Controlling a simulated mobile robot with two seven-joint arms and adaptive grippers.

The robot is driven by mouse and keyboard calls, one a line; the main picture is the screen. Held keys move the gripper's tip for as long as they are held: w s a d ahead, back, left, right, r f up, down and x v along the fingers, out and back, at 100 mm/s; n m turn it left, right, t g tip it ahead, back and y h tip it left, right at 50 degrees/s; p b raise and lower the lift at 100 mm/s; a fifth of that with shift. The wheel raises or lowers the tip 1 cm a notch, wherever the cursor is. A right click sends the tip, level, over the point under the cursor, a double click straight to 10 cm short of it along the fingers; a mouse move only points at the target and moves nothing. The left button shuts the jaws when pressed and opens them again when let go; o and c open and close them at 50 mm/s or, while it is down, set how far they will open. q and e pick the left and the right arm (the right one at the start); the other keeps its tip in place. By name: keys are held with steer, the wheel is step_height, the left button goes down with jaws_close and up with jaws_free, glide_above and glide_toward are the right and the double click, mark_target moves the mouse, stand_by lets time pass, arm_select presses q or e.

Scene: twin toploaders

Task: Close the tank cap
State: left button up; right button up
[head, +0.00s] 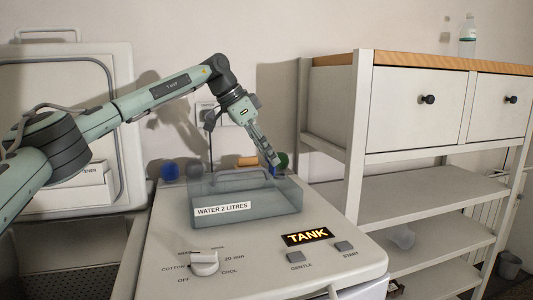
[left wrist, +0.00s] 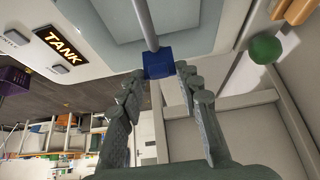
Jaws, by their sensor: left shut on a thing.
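A translucent blue-grey box labelled "WATER 2 LITRES" (head: 245,206) stands on the white machine top behind a lit "TANK" sign (head: 307,237). A grey bar handle (head: 235,180) runs along its top. My left gripper (head: 272,162) reaches down to the handle's right end. In the left wrist view my left gripper (left wrist: 160,78) has its fingers on either side of a blue block (left wrist: 159,63) at the end of a grey rod (left wrist: 145,22), shut on it. Whether the box's cap is seated or raised I cannot tell. My right gripper is not in view.
A white machine lid (head: 120,75) stands raised at the left. A green ball (head: 281,160), a blue ball (head: 170,172) and an orange block (head: 247,161) lie behind the box. A knob (head: 204,263) is in front. A shelf unit (head: 352,135) stands close on the right.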

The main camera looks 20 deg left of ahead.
arm_select(q)
steer(key=o, duration=0.8)
steer(key=v, duration=1.2)
